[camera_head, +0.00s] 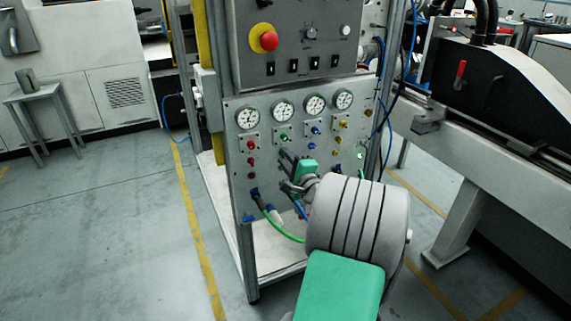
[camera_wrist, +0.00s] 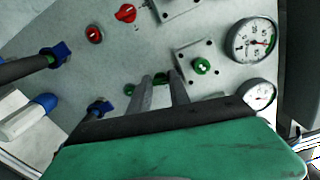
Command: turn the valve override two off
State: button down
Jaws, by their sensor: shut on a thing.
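The valve panel (camera_head: 237,125) has columns of coloured knobs, red, green, blue and yellow from left to right. My gripper (camera_head: 287,157) reaches to the second, green column. In the wrist view my two fingers (camera_wrist: 164,82) are at the panel, shut on a small green knob, which I take to be valve override two. Only a bit of green shows between the fingertips, so its turn position is hidden. Another green knob (camera_wrist: 201,65) sits on a metal plate above it, apart from my fingers. It also shows in the head view (camera_head: 284,136).
Red knobs (camera_wrist: 125,13) lie in the neighbouring column. Round gauges (camera_head: 248,118) line the panel's top, below a red emergency button (camera_head: 269,41). Blue fittings with hoses (camera_wrist: 61,53) stick out low on the panel.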

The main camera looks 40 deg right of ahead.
jog(key=shift+f+n+b, duration=0.1)
jog(key=shift+n+b, duration=0.55)
jog(key=shift+n, duration=0.45)
jog(key=c, duration=1.2)
grip_release()
jog(key=v, duration=0.7)
jog(key=shift+s, duration=0.4)
jog(key=shift+a, duration=0.15)
